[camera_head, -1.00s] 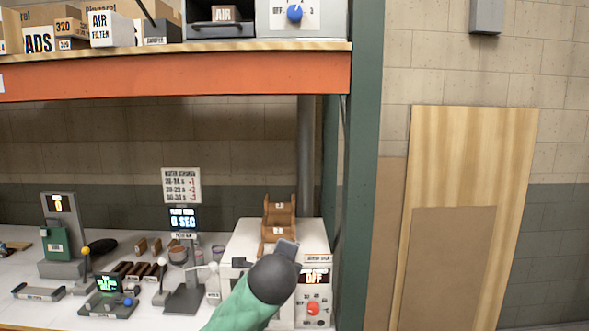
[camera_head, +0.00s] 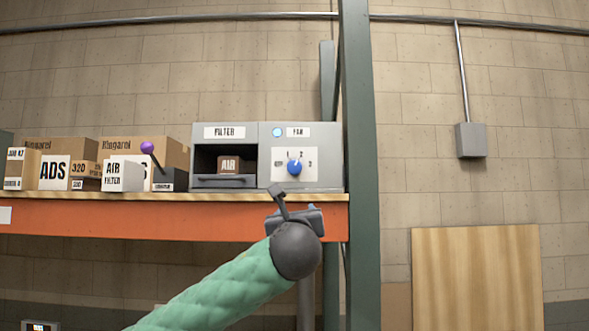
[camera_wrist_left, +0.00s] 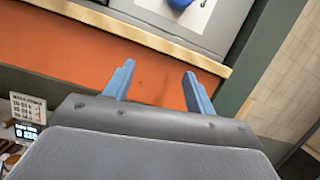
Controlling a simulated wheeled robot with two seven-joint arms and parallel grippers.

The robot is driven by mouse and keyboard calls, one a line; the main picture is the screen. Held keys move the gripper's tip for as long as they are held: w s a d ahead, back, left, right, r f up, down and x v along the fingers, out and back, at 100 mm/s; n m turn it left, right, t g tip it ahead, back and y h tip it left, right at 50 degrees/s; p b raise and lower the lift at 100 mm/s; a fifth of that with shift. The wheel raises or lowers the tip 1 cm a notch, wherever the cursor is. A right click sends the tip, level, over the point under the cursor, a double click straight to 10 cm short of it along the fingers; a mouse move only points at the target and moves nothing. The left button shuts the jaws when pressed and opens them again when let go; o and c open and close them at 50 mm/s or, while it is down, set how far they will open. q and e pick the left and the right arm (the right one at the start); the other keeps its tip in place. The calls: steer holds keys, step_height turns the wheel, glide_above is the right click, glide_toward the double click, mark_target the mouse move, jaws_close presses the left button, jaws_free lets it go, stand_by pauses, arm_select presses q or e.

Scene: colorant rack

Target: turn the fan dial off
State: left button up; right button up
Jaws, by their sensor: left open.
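The blue fan dial (camera_head: 294,167) sits on a white plate marked OFF, 1, 2 and 3, on the grey fan panel (camera_head: 329,158) at the right end of the upper shelf. Its pointer setting is too small to read surely. My left gripper (camera_head: 296,205) is below and in front of the dial, before the orange shelf beam, apart from it. In the left wrist view the left gripper's two blue fingers (camera_wrist_left: 160,88) are spread with nothing between them, and part of the blue dial (camera_wrist_left: 180,3) shows at the top edge. The right gripper is not seen.
The filter unit (camera_head: 224,130) with an AIR box in its opening stands left of the fan panel. The orange beam (camera_head: 150,219) and shelf edge run below. Boxes and a purple-knobbed lever (camera_head: 147,148) stand further left. A green post (camera_head: 360,180) rises close on the right.

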arm_select(q)
steer(key=m+t, duration=0.1)
glide_toward(294, 171)
steer(key=w, duration=0.1)
steer(key=shift+m, duration=0.3)
steer(key=p+x, duration=0.2)
steer(key=x, duration=0.1)
steer(key=p+x, duration=0.3)
steer(key=x, duration=0.1)
steer(key=shift+s+r, duration=0.1)
steer(key=shift+r, duration=0.3)
steer(key=shift+w+p, duration=0.4)
steer(key=shift+w, duration=0.1)
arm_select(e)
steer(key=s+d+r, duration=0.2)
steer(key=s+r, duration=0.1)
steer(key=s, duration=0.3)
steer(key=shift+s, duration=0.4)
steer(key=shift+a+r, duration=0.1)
arm_select(q)
steer(key=c, duration=1)
